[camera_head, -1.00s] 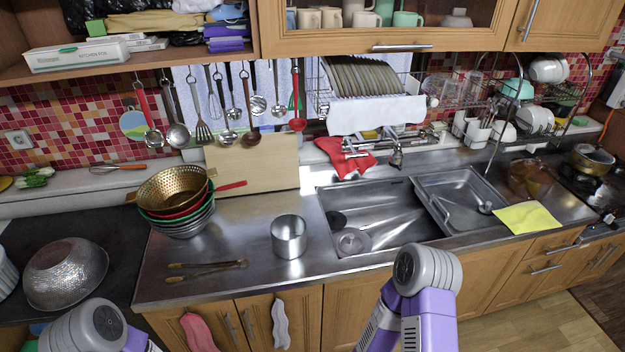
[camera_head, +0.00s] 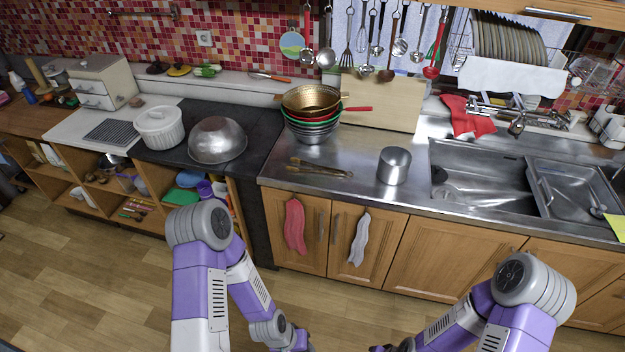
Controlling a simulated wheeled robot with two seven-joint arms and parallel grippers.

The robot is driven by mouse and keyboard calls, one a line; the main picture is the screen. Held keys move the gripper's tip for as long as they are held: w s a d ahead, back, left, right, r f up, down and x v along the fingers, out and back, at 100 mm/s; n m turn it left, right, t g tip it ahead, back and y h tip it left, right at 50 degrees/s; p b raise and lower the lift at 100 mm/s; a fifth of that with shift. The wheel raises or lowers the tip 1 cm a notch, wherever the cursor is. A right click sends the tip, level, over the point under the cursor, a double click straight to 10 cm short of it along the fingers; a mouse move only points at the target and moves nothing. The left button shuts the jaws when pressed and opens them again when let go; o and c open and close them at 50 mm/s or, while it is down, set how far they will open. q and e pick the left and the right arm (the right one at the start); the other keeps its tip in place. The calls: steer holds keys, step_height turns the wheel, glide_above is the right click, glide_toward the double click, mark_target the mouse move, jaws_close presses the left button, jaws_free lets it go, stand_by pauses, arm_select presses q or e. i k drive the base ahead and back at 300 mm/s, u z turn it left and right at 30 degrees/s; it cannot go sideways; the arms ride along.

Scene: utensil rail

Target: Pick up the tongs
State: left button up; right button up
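The tongs (camera_head: 320,168) lie flat on the steel counter (camera_head: 350,151), left of a steel pot and in front of a stack of bowls. They look dark with lighter, brownish parts, and nothing covers them. Both of my arms reach in low, in front of the cabinets. The dark end of my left gripper (camera_head: 304,326) barely shows near the bottom edge, and that of my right gripper (camera_head: 379,348) is mostly cut off there. Both are well short of the counter and apart from the tongs. Their fingers cannot be made out.
The steel pot (camera_head: 394,165) stands right of the tongs. The stacked bowls and gold colander (camera_head: 311,99) stand behind them. A sink (camera_head: 480,175) is further right. Pink (camera_head: 294,226) and white (camera_head: 360,238) cloths hang on the cabinet doors below. Utensils hang from the rail above.

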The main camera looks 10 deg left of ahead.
mark_target(342, 173)
steer(key=u, duration=0.55)
steer(key=i, duration=0.65)
steer(key=u, duration=0.4)
